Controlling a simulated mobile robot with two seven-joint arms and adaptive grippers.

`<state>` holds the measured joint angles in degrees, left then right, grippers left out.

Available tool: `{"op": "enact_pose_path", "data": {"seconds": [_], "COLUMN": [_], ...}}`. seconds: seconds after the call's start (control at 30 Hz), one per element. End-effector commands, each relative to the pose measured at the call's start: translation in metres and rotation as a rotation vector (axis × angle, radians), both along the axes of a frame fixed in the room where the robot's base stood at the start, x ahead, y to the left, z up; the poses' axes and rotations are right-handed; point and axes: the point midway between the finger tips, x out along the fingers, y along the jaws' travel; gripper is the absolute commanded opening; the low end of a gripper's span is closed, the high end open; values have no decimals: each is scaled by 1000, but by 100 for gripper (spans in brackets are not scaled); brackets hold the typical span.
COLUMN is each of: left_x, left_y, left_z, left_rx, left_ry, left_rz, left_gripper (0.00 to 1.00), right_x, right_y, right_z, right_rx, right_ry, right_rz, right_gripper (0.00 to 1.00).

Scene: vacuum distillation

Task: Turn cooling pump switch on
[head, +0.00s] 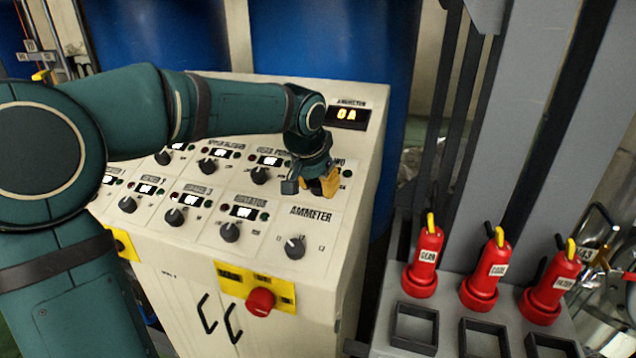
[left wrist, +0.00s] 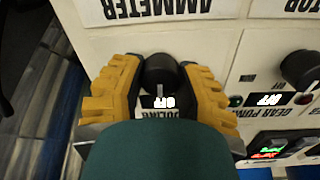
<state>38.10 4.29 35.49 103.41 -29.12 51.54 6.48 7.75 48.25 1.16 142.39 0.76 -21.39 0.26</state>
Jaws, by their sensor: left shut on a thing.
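The control panel (head: 150,215) is a cream cabinet with a sloped face bearing several black rotary knobs. My left gripper (head: 318,184) reaches over the right side of the upper knob row, above the AMMETER knob (head: 294,247). In the left wrist view its yellow fingers are closed around a black knob (left wrist: 160,70), one on each side. A small display (left wrist: 166,102) beside this knob reads OFF. The label below the display is mostly hidden by my gripper, so I cannot read the switch's name fully. My right gripper is in neither view.
A GEAR PUMP knob (left wrist: 300,69) sits beside the held one. A red button (head: 260,302) on a yellow plate is lower on the cabinet. The ammeter display (head: 347,115) reads 0A. Several red labelled handles, including a left one (head: 425,257), stand at right by a grey post.

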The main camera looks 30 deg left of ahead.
Motion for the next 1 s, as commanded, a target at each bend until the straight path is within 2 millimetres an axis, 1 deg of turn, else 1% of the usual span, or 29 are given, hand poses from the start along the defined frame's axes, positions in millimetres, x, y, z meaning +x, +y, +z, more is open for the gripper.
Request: {"op": "enact_pose_path", "data": {"seconds": [0.27, 0.7, 1.0], "left_x": [0, 1, 0], "left_y": [-1, -2, -2], "left_z": [2, 2, 1], "left_rx": [59, 206, 294], "left_ry": [14, 48, 69], "left_rz": [-154, -536, -763], "left_gripper": [0, 0, 0], "right_x": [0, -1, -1], "right_y": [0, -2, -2], "right_z": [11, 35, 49], "right_rx": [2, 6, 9], "right_ry": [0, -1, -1], "right_rz": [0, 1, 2], "right_gripper": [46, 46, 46]}}
